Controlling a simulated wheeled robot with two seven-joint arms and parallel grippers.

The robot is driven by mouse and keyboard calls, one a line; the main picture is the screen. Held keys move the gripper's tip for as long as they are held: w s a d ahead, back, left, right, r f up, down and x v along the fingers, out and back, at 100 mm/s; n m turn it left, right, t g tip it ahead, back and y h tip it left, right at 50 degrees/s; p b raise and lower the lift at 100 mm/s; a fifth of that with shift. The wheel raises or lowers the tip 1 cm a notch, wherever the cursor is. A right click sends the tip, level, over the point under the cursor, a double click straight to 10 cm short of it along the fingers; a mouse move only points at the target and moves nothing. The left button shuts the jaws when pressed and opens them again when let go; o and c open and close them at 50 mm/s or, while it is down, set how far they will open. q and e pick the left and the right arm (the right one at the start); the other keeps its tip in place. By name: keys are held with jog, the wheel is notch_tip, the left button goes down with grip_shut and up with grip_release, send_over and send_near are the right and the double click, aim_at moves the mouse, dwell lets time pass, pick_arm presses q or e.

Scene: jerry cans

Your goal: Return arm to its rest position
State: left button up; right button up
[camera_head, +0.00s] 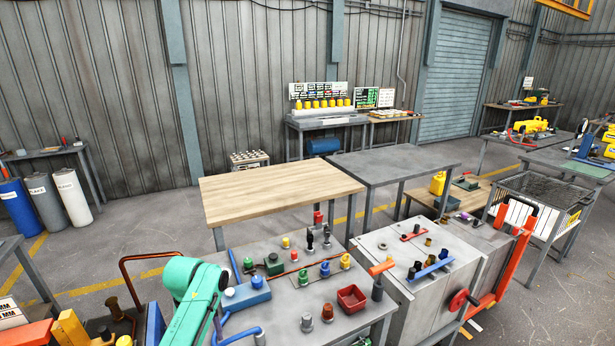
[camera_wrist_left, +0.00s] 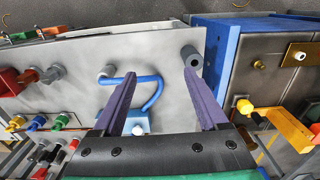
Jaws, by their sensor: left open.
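My left arm (camera_head: 195,290), with a green shell, comes in at the lower left of the head view, at the left edge of the near grey workbench. Its gripper is not clearly visible there. In the left wrist view my left gripper (camera_wrist_left: 159,76) has its two purple fingers spread apart and holds nothing. A blue bent handle (camera_wrist_left: 153,92) on a blue block shows beyond and between the fingers, on a grey surface. I cannot tell the exact gap to it. My right gripper is in neither view.
The near workbench (camera_head: 285,318) carries a red bin (camera_head: 351,299), a blue box (camera_head: 247,293) and several coloured fittings. A wooden table (camera_head: 280,190) stands behind it, bare on top. A grey cabinet (camera_head: 412,295) stands to the right. Open floor (camera_head: 120,230) lies to the left.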

pick_arm(q)
jog(key=shift+m, duration=0.5)
jog(key=s+f, duration=0.1)
jog(key=f, duration=0.3)
jog(key=s+f+b, duration=0.1)
jog(key=f, duration=0.3)
jog(key=s+f, duration=0.1)
jog(key=f, duration=0.4)
jog(key=shift+s+a+f+b, duration=0.1)
jog(key=shift+a+b, duration=0.15)
jog(key=shift+b, duration=0.1)
jog(key=s+f+m+b, duration=0.4)
jog(key=s+f, duration=1.9)
jog(key=f, duration=0.4)
jog(key=s+f+m+t+b, duration=0.1)
jog(key=s+f+m, duration=0.2)
jog(key=s, duration=1.2)
notch_tip(320, 180, down, 2)
jog(key=shift+f+b, duration=0.2)
jog(key=shift+b, duration=0.15)
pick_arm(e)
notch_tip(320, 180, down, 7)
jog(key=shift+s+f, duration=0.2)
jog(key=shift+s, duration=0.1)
pick_arm(q)
jog(key=shift+s, duration=0.1)
